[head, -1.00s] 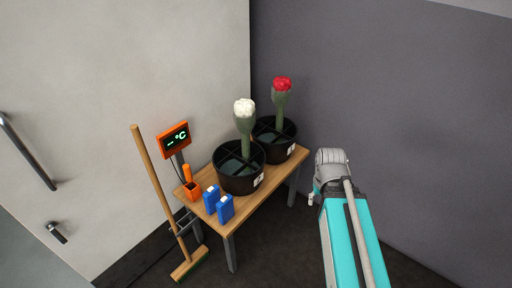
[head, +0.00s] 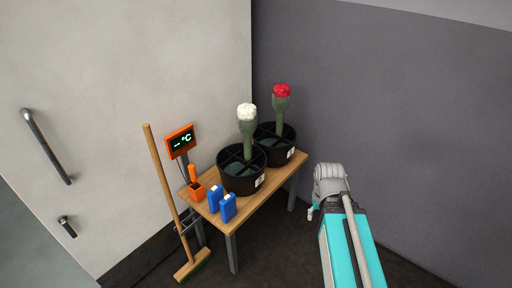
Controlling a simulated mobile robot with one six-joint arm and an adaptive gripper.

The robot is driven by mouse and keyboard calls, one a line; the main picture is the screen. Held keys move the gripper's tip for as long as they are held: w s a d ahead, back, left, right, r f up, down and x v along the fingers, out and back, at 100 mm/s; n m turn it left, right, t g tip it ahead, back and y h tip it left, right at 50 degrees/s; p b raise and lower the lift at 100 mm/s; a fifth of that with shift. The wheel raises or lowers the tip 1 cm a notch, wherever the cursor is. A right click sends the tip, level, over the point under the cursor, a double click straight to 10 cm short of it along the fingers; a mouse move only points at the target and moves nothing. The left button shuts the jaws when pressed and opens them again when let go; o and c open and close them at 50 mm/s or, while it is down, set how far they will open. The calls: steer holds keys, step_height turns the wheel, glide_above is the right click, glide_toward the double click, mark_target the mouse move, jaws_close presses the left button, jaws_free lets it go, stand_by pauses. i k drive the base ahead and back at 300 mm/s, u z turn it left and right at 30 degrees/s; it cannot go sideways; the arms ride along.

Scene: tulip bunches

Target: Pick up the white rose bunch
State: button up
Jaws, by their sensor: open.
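The white rose bunch (head: 247,126) stands upright in the near black bucket (head: 242,180) on a small wooden table. Its white heads sit at the top of a green wrapped stem. A red bunch (head: 281,103) stands in the second black bucket (head: 274,153), behind and to the right. My arm is at the lower right, apart from the table and both bunches. My gripper's fingers cannot be made out; they seem hidden by the arm.
On the wooden table (head: 252,208) are two blue packs (head: 228,208) and an orange cup (head: 192,192). An orange display (head: 180,141) stands behind its left end. A broom (head: 170,200) leans at the left. Walls close off the back.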

mark_target(247, 116)
steer(key=u, duration=0.15)
steer(key=i, duration=0.95)
steer(key=z, duration=0.1)
